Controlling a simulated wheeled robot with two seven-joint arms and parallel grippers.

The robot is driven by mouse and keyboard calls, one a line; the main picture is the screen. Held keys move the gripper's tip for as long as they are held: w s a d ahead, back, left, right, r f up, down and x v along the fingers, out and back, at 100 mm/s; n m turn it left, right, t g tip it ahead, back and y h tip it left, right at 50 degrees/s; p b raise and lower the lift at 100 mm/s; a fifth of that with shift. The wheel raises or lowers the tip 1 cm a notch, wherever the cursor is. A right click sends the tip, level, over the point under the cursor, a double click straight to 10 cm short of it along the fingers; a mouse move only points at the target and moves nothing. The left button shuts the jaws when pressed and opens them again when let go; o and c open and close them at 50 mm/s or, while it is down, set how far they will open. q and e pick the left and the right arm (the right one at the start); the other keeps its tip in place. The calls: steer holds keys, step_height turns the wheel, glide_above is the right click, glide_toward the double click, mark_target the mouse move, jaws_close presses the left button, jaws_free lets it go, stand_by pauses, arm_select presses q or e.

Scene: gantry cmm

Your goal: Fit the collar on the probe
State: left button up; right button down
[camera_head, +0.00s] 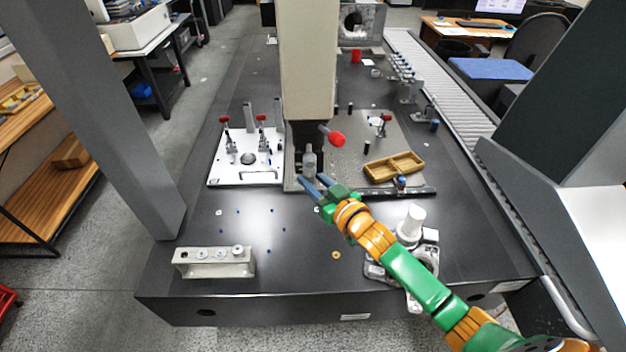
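My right gripper (313,178), with blue fingers on a green wrist, reaches in from the lower right to just under the gantry column. Its fingertips are slightly apart, at the lower end of a small grey cylinder (309,160) with a narrower top. I cannot tell whether they grip it or are only beside it, nor whether it is the collar or part of the probe. A grey stem with a red end (337,139) sticks out at the column's foot. A small yellow ring (336,255) lies on the dark table. My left gripper is not in view.
The beige gantry column (308,65) stands over the dark table (290,280). A white fixture plate with red-topped clamps (215,178) is left, a tan tray (394,167) right. A grey block (214,263) sits front left. The front middle is mostly clear.

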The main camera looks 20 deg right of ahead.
stand_by(0.3)
steer(key=shift+r+p, duration=0.25)
steer(key=shift+p, duration=0.25)
stand_by(0.4)
stand_by(0.4)
steer(key=shift+c, duration=2.4)
jaws_free()
steer(key=v, duration=0.7)
steer(key=shift+b, duration=0.45)
